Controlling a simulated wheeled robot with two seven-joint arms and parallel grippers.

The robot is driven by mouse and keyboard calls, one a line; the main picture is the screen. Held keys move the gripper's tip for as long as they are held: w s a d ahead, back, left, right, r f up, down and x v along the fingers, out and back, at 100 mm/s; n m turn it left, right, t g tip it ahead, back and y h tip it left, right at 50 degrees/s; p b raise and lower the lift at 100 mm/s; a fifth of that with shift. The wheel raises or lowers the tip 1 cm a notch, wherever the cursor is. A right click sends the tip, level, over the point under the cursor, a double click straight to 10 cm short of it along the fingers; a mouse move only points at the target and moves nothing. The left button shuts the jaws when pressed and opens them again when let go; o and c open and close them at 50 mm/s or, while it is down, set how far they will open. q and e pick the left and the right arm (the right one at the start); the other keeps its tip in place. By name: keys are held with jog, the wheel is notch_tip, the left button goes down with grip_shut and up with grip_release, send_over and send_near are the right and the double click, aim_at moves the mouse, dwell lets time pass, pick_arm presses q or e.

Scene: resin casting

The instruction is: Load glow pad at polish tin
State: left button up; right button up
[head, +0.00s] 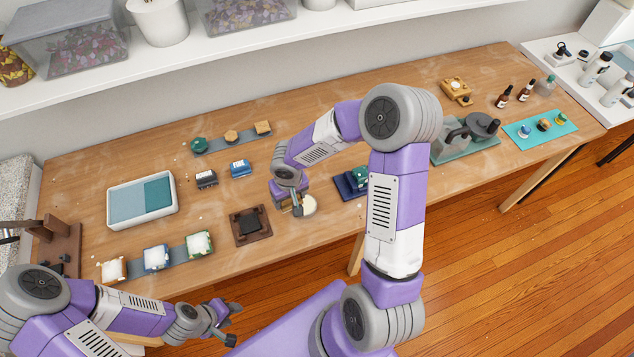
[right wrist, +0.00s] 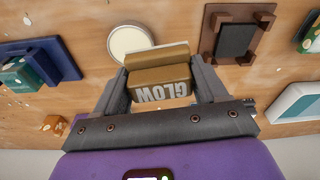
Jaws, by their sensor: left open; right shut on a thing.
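The glow pad (right wrist: 158,77) is a tan block with "GLOW" lettered on its side. My right gripper (head: 293,206) is shut on it; in the right wrist view the pad sits between the two fingers (right wrist: 158,88). The round polish tin (head: 309,205), with a pale cream top, is on the table just right of the right gripper in the head view. It also shows in the right wrist view (right wrist: 130,40), just beyond the pad; whether they touch I cannot tell. My left gripper (head: 231,324) is open and empty at the table's near side.
A brown frame with a dark pad (head: 233,227) lies left of the tin, and a dark blue stand with a green block (head: 341,187) lies right. A white tray (head: 112,224), several blocks on grey strips (head: 218,143) and two small blocks (head: 240,168) are further left.

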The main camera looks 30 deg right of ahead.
jog(key=m+p, duration=0.1)
jog(key=p, duration=0.1)
send_over(304, 205)
pick_arm(q)
jog(key=shift+f+b, duration=0.35)
jog(key=shift+b, duration=1.6)
pick_arm(e)
jog(key=shift+d+f, duration=0.1)
jog(key=shift+f, duration=3.15)
pick_arm(q)
jog(key=shift+f+b, duration=0.6)
pick_arm(e)
jog(key=shift+f, duration=0.5)
pick_arm(q)
jog(key=shift+f+b, duration=0.35)
jog(key=shift+b, duration=0.05)
pick_arm(e)
jog(key=shift+f, duration=0.1)
pick_arm(q)
notch_tip(304, 205, up, 5)
jog(key=p, duration=0.4)
jog(key=shift+f+p, duration=0.2)
jog(key=shift+p, duration=0.1)
pick_arm(e)
notch_tip(304, 205, up, 7)
pick_arm(q)
jog(key=shift+f, duration=0.1)
